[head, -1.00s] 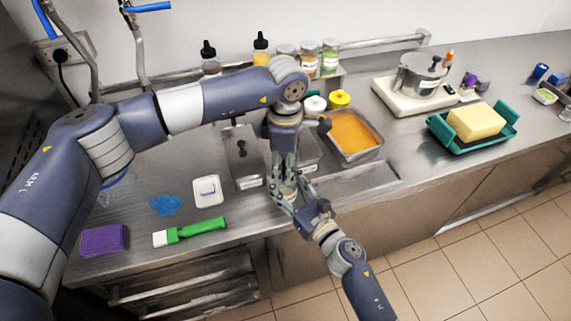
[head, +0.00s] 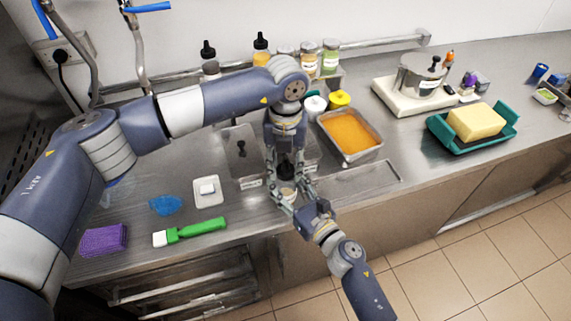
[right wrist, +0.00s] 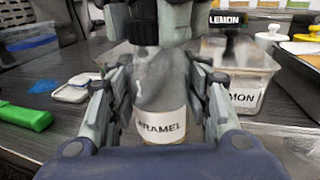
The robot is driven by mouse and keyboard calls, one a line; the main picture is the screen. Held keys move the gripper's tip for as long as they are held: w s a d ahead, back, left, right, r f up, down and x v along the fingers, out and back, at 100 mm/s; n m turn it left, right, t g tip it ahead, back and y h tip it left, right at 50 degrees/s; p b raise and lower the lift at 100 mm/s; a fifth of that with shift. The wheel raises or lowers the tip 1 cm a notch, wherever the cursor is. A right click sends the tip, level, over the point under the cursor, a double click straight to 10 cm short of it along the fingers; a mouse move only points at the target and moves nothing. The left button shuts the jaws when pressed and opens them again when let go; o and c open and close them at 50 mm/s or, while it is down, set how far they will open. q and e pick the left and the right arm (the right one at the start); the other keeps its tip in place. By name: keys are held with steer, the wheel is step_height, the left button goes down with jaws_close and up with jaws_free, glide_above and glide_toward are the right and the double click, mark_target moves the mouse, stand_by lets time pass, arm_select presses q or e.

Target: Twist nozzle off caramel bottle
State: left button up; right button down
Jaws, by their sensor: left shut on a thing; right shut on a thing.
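The caramel bottle (right wrist: 160,125) stands upright in the right wrist view, with a white label reading "ARAMEL" and a clear greyish upper part. In the head view only a small part of the bottle (head: 288,189) shows, near the counter's front edge. My right gripper (head: 287,199) is shut on the bottle's body, a finger on each side. My left gripper (head: 285,178) points down from above and is shut at the bottle's top. The left gripper (right wrist: 155,35) hides most of the nozzle, so I cannot tell whether it has come loose.
An orange-filled pan (head: 350,137) is at the right. A green-handled brush (head: 196,231), a white dish (head: 208,192) and a blue cloth (head: 165,205) lie at the left. Two dark-capped bottles (head: 261,48) stand at the back.

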mark_target(286, 161)
arm_select(q)
steer(key=n, duration=0.6)
steer(key=shift+w+n, duration=0.1)
steer(key=shift+n, duration=0.2)
steer(key=n, duration=0.7)
steer(key=shift+r, duration=0.1)
steer(key=shift+r, duration=0.25)
steer(key=shift+r, duration=0.85)
steer(key=shift+r, duration=2)
arm_select(e)
steer(key=c, duration=0.7)
jaws_free()
steer(key=shift+c, duration=0.2)
